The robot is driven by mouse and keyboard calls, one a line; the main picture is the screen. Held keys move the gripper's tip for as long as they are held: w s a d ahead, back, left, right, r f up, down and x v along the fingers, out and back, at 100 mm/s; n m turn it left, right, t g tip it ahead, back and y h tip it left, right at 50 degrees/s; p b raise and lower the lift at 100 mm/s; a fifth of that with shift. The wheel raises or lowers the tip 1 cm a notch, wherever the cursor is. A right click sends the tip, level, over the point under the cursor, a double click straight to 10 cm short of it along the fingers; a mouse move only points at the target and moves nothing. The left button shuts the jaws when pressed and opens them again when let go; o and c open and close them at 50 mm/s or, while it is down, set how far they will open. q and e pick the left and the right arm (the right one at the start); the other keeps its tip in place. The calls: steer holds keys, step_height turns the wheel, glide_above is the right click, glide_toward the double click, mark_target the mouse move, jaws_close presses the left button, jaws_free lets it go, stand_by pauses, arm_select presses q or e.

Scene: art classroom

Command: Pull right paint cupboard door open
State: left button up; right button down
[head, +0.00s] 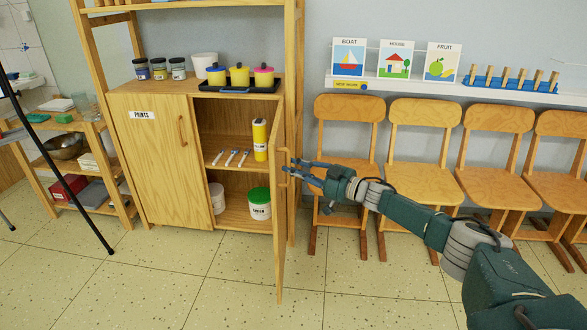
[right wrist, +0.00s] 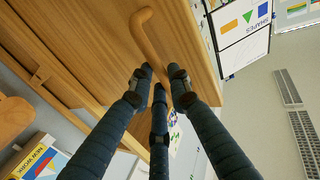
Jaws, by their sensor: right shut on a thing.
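The wooden paint cupboard has a closed left door (head: 155,165) with a "PAINTS" label and a handle. The right cupboard door (head: 280,225) stands swung outward, seen nearly edge-on, with the inside in view. My right gripper (head: 297,173) is at the outer face of this door, shut on its wooden handle (head: 283,172). In the right wrist view the fingers (right wrist: 162,85) close around the lower part of the curved handle (right wrist: 150,40). My left gripper is not in view.
Inside stand a yellow bottle (head: 260,140), brushes (head: 232,157) and a green-lidded tub (head: 260,203). Paint pots stand on a black tray (head: 238,87) on top. Several wooden chairs (head: 345,150) line the wall at right. The floor (head: 230,285) in front is clear.

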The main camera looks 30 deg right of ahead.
steer(key=shift+w+d+r+m+t+h, duration=0.2)
steer(key=shift+d+r, duration=0.15)
steer(key=shift+d, duration=0.15)
steer(key=shift+w+d+r+m+t+h, duration=0.1)
steer(key=shift+w+d+r+h, duration=0.1)
steer(key=shift+d+r, duration=0.25)
steer(key=c, duration=2)
jaws_free()
steer(key=shift+f, duration=0.15)
steer(key=o, duration=0.4)
steer(key=shift+w+f, duration=0.15)
steer(key=shift+f, duration=0.05)
steer(key=shift+a+f, duration=0.15)
steer(key=shift+f, duration=0.15)
steer(key=shift+a+f, duration=0.1)
steer(key=v, duration=1.2)
steer(key=shift+w, duration=0.1)
